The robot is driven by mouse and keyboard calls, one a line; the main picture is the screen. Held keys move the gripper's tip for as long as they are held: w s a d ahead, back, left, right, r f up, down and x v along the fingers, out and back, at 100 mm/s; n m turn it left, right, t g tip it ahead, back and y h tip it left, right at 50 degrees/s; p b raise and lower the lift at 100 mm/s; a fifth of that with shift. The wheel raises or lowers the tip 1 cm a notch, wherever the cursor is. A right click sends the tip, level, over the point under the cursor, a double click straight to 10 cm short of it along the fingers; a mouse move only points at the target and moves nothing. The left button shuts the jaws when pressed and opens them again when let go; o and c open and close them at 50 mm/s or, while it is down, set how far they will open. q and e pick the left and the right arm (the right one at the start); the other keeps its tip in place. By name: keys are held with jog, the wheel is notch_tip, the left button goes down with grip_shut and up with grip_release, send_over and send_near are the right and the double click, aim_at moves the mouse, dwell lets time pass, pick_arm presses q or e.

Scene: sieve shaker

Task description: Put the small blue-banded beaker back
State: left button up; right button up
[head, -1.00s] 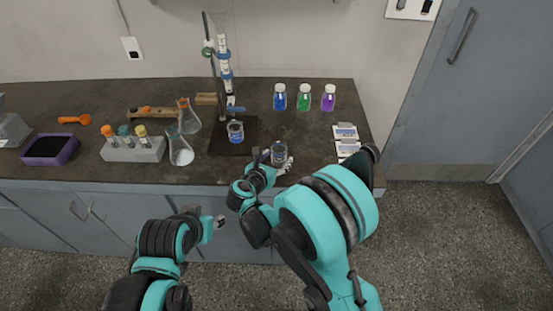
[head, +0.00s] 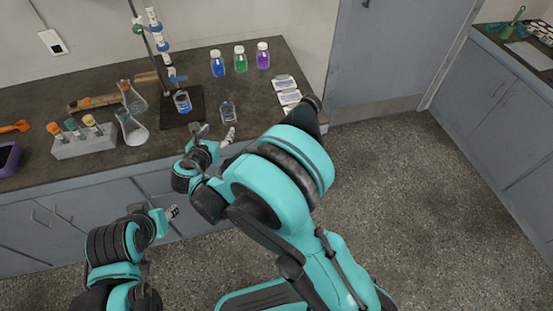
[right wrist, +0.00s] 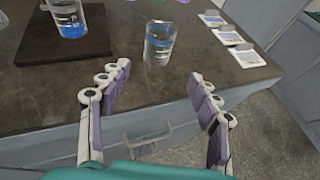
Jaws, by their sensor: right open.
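A small clear beaker with a blue band (head: 228,112) stands upright on the bench near its front edge; it also shows in the right wrist view (right wrist: 159,43). My right gripper (head: 216,133) is open and empty. In the right wrist view its spread fingers (right wrist: 157,80) are on the near side of the beaker, apart from it. Another beaker with blue contents (head: 183,101) stands on the dark stand base (right wrist: 30,50), left of the first. My left gripper (head: 172,212) is in front of the cabinets, low and away from the beakers; its fingers are too small to read.
A burette stand rises behind the dark base. Flasks (head: 133,128) and a tube rack (head: 85,143) stand to the left. Capped bottles (head: 239,59) are at the back, and white packets (head: 286,90) lie right of the beaker. Bare bench surrounds the small beaker.

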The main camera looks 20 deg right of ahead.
jog(key=s+d+r+m+g+y, duration=0.1)
jog(key=s+d+r+m+g, duration=0.15)
jog(key=s+d+m, duration=0.35)
jog(key=s+d+r+m+g+y, duration=0.1)
jog(key=s+d+r+m, duration=0.2)
jog(key=d+m, duration=0.45)
jog(key=s+d+m+y, duration=0.1)
jog(key=s+d+m, duration=0.1)
jog(key=s+m, duration=0.6)
jog(key=s+d+m+g+y, duration=0.1)
jog(key=s+d+m+y, duration=0.1)
jog(key=s+m, duration=0.7)
jog(key=shift+s+d+f, duration=0.25)
jog(key=shift+s+d, duration=0.05)
jog(key=shift+d, duration=0.25)
